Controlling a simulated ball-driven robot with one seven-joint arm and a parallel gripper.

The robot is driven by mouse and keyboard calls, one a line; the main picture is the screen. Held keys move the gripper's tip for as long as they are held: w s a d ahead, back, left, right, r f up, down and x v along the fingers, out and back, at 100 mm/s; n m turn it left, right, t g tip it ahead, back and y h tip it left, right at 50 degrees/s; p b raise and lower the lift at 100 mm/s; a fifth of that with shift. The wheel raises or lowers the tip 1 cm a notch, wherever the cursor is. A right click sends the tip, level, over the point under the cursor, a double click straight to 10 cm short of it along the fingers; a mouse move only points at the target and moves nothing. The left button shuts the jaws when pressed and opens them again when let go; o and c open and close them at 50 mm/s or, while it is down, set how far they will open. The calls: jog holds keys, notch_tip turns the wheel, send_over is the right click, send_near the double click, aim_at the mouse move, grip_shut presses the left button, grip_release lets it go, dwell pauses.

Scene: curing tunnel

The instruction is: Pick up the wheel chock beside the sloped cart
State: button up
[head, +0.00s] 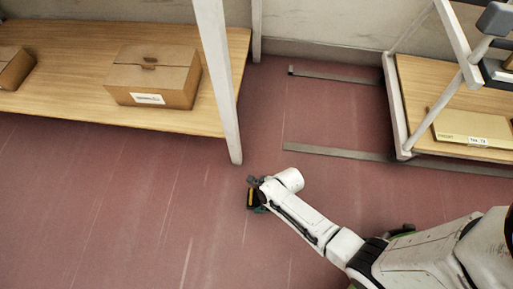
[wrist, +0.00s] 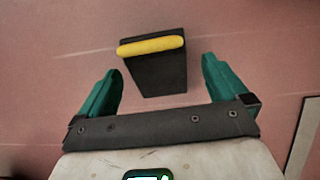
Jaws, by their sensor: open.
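The wheel chock is a black block with a yellow bar along one edge. In the wrist view the wheel chock (wrist: 157,75) lies on the red floor between and slightly beyond the two green fingers of my gripper (wrist: 160,65). The fingers are spread wide, with a gap on each side of the chock, and hold nothing. In the head view the chock (head: 250,199) shows small at the end of my gripper (head: 257,194), partly covered by it. The sloped cart (head: 420,85), with slanted white posts and a wooden deck, stands at the right.
A wooden shelf (head: 60,105) with a white post (head: 222,90) is at the upper left and bears a cardboard box (head: 155,78). Grey floor rails (head: 335,152) run towards the cart. The floor at the lower left is clear.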

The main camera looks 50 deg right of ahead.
aim_at(257, 198)
jog(key=b+x, duration=0.3)
jog(key=x, duration=0.1)
jog(key=shift+s+a+f, duration=0.1)
jog(key=shift+a, duration=0.05)
jog(key=c, duration=1.2)
jog(key=shift+r, duration=0.2)
